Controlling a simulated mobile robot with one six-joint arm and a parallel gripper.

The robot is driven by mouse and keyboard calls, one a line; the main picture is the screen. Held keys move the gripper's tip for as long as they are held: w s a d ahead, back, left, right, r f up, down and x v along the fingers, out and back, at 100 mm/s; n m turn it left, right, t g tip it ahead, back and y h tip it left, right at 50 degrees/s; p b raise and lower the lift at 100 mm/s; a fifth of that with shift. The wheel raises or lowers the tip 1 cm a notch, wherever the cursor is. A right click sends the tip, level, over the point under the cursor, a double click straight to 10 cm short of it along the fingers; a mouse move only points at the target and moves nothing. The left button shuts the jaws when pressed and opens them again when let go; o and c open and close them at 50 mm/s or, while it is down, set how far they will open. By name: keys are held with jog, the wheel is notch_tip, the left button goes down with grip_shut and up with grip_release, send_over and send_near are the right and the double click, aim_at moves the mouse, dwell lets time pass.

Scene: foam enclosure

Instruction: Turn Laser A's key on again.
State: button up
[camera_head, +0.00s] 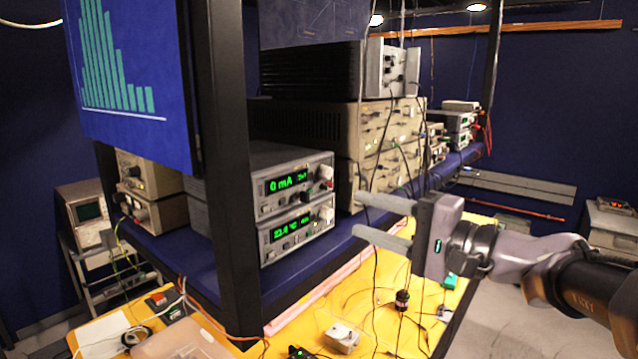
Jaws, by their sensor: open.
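A grey laser controller (292,186) with a green display reading "0 mA" sits on top of a second grey unit (297,234), whose display seems to read about "22.0". Both stand on the blue shelf. Small knobs and connectors show on the upper front panel. I cannot tell which is the key or read a "Laser A" label. My gripper (357,214) reaches in from the right, its two pale fingers pointing left and apart. It is open and empty. In the picture its tips lie right of the two units; it seems to touch nothing.
A black post (222,180) stands left of the units. Beige instruments (385,140) with hanging cables are stacked behind. The yellow table (384,290) below holds cables, a small white box (342,337) and a dark cylinder (402,299). Open room shows between fingers and panels.

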aim_at(308, 197)
jog(key=p+x, duration=0.3)
jog(key=x, duration=0.7)
jog(key=shift+w+a+r, duration=0.1)
jog(key=shift+w+a, duration=0.15)
jog(key=shift+a, duration=0.05)
jog(key=shift+w+a, duration=0.4)
grip_shut()
